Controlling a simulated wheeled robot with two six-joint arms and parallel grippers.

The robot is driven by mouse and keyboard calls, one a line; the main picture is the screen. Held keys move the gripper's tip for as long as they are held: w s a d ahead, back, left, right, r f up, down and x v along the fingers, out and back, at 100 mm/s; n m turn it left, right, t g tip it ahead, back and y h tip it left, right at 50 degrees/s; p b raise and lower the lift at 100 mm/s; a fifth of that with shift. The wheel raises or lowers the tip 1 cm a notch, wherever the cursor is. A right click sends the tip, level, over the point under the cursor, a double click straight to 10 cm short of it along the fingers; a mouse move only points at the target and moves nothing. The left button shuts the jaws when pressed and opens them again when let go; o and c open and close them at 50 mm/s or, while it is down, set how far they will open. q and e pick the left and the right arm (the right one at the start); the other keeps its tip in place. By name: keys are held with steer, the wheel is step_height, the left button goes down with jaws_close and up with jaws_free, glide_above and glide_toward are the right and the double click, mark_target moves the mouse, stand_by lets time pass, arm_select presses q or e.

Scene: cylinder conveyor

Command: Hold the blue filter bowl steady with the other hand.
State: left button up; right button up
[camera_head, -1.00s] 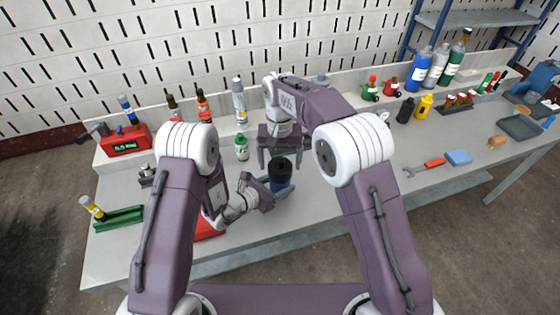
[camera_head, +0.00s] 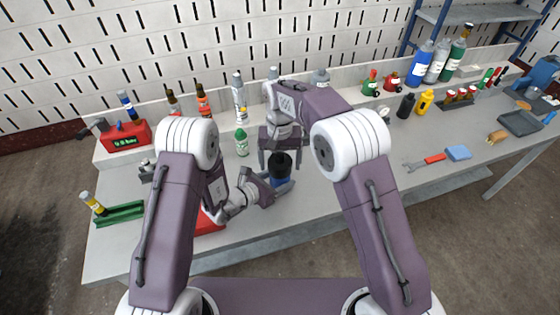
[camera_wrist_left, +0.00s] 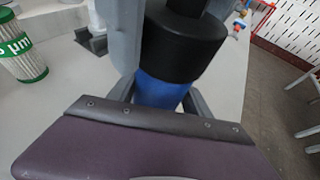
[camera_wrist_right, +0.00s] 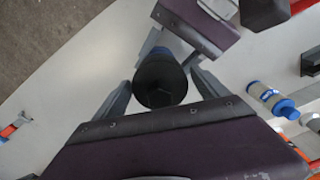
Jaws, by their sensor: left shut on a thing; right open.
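The blue filter bowl (camera_head: 281,183) stands upright on the bench at the middle, under a black cap (camera_head: 280,163). My left gripper (camera_head: 278,188) is shut on the bowl from the side. In the left wrist view the blue bowl (camera_wrist_left: 160,92) sits between its fingers, with the black cap (camera_wrist_left: 185,48) above. My right gripper (camera_head: 280,158) is open and points down over the cap. In the right wrist view its fingers stand on either side of the round cap (camera_wrist_right: 160,82), with visible gaps. Most of the bowl is hidden there under the cap.
A red tray (camera_head: 208,224) lies near my left arm. Several bottles line the back ledge. A wrench (camera_head: 414,166) and a blue block (camera_head: 458,153) lie to the right.

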steer(key=c, duration=1.6)
steer(key=n, duration=0.5)
steer(key=shift+c, duration=0.2)
steer(key=shift+n, duration=0.5)
steer(key=n, duration=0.6)
